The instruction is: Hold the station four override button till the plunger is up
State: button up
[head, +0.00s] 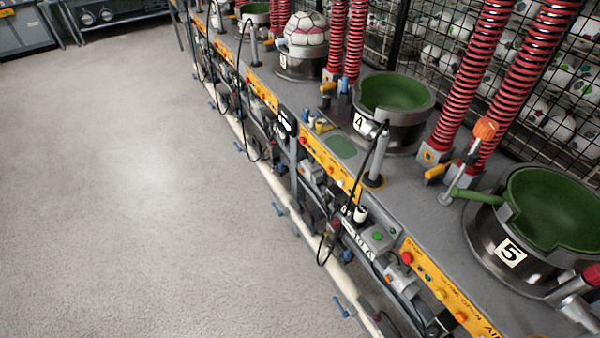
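Station four is a dark round press bowl (408,130) with an empty green inside and a "4" plate (360,122) on its front left. A yellow control strip (330,165) with small coloured buttons runs along the bench edge below it. A grey box with a green button (378,236) sits further along the edge, between the strips of stations four and five. I cannot read which button is the override. No plunger shows inside the bowl; red spring columns (468,70) stand behind it. My gripper is not in view.
Station five's green bowl (510,215) is at the right, with an orange-topped lever (484,130) beside it. A ball (305,33) sits at station three. Black cables and pipes hang along the bench front. The grey floor (130,180) at left is clear.

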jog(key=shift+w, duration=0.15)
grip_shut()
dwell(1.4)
